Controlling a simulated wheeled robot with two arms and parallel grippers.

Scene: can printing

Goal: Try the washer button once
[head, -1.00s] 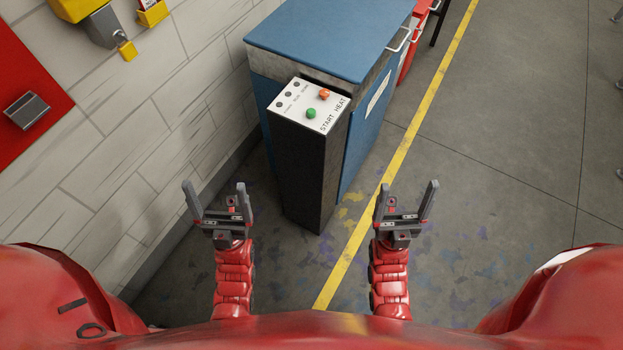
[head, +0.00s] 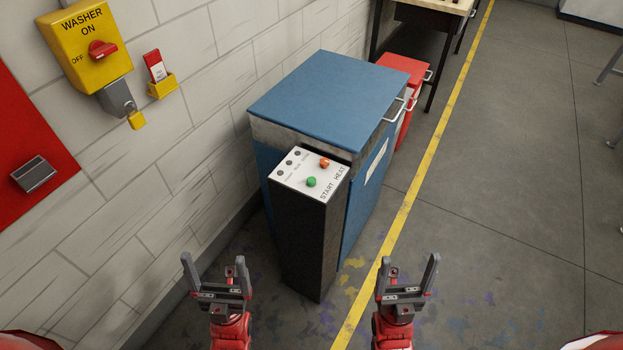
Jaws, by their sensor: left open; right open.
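The blue washer (head: 322,90) stands against the wall with its lid shut. A dark pedestal (head: 303,238) in front of it carries a white panel with a green button (head: 311,182) by the word START and an orange-red button (head: 324,163) by HEAT. A yellow box (head: 87,44) on the wall reads WASHER ON and OFF, with a red rotary switch (head: 102,50). My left gripper (head: 213,262) is open and empty, in front of the pedestal to its left. My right gripper (head: 409,264) is open and empty, to the pedestal's right. Both are apart from the panel.
A padlock (head: 136,119) hangs below the yellow box, beside a small yellow holder (head: 162,86) with a red and white tag. A red cabinet (head: 404,75) and a table (head: 432,18) stand behind the washer.

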